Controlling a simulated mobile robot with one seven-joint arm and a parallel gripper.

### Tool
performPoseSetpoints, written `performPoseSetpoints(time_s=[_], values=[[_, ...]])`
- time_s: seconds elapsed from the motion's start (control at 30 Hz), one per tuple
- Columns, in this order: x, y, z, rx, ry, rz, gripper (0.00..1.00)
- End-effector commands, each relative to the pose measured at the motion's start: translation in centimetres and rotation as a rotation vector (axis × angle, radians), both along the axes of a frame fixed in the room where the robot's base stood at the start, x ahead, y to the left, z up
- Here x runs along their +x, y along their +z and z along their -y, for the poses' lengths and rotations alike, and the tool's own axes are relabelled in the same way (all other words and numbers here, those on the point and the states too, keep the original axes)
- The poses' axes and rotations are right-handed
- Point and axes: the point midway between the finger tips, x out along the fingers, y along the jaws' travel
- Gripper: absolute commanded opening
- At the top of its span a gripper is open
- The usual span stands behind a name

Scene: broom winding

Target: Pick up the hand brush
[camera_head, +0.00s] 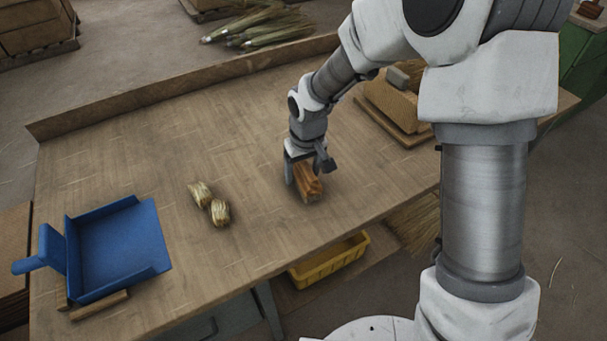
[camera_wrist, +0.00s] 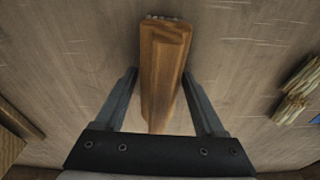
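The hand brush (camera_head: 309,184) has a brown wooden body and lies on the wooden workbench (camera_head: 150,165), right of its middle. In the wrist view the brush (camera_wrist: 164,60) runs lengthwise up the picture, its near end between the fingers. My gripper (camera_head: 306,173) is over the brush, pointing down. In the wrist view its two fingers (camera_wrist: 159,76) are spread, one on each side of the brush, with narrow gaps showing. I cannot tell how far down the fingertips reach. Bristles are mostly hidden beneath the wood.
A raised back board (camera_head: 180,88) edges the bench. A yellow bin (camera_head: 330,262) sits below.

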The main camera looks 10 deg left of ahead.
Motion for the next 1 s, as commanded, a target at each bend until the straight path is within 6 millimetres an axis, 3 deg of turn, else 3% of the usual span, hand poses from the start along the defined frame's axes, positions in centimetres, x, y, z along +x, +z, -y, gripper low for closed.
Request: performPoseSetpoints(time_s=[0.07,0.37,0.77,1.0], values=[[0.0,0.0,0.0,0.000,0.000,0.000,0.55],[0.0,0.0,0.0,0.000,0.000,0.000,0.01],[0.1,0.6,0.0,0.001,-0.001,0.002,0.00],[0.1,3.8,0.0,0.002,-0.002,0.004,0.00]])
